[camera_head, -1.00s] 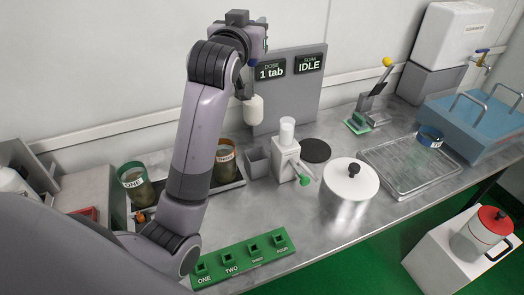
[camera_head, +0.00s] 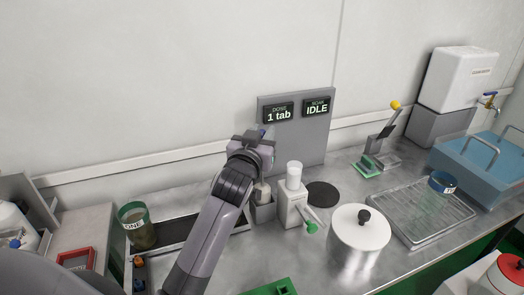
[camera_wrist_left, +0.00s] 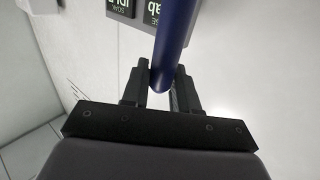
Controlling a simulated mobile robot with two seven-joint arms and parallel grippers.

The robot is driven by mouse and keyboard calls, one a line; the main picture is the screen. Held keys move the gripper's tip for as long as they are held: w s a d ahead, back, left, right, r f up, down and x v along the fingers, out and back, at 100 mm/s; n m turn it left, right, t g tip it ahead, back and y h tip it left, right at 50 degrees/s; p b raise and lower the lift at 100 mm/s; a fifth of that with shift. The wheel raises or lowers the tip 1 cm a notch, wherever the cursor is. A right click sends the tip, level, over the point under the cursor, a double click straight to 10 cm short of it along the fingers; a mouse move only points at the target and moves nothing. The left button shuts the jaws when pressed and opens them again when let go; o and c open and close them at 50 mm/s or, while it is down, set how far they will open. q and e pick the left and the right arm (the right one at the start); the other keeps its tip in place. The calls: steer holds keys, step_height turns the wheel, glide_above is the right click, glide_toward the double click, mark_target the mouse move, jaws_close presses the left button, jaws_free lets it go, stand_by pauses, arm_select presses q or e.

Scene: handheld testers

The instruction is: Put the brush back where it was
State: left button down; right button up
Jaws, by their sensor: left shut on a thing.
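The brush has a blue handle, seen in the left wrist view (camera_wrist_left: 176,40), and a pale head, seen in the head view (camera_head: 262,192). My left gripper (camera_head: 262,150) is shut on the handle, and its fingers also show in the left wrist view (camera_wrist_left: 163,80). The brush hangs head down over the small grey square holder (camera_head: 264,213). Its head is at the holder's mouth; I cannot tell how far inside it sits. My arm hides part of the holder's left side. My right gripper is not in view.
A white dispenser (camera_head: 292,205) with a green knob stands just right of the holder. A lidded steel pot (camera_head: 358,240) and a black disc (camera_head: 322,194) are farther right. A grey display panel (camera_head: 300,140) stands behind. A container marked ONE (camera_head: 136,228) is at left.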

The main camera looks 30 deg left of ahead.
arm_select(q)
steer(key=shift+f, duration=2.15)
steer(key=shift+b, duration=0.3)
steer(key=c, duration=0.9)
jaws_free()
steer(key=shift+f, duration=0.15)
steer(key=shift+o, duration=0.2)
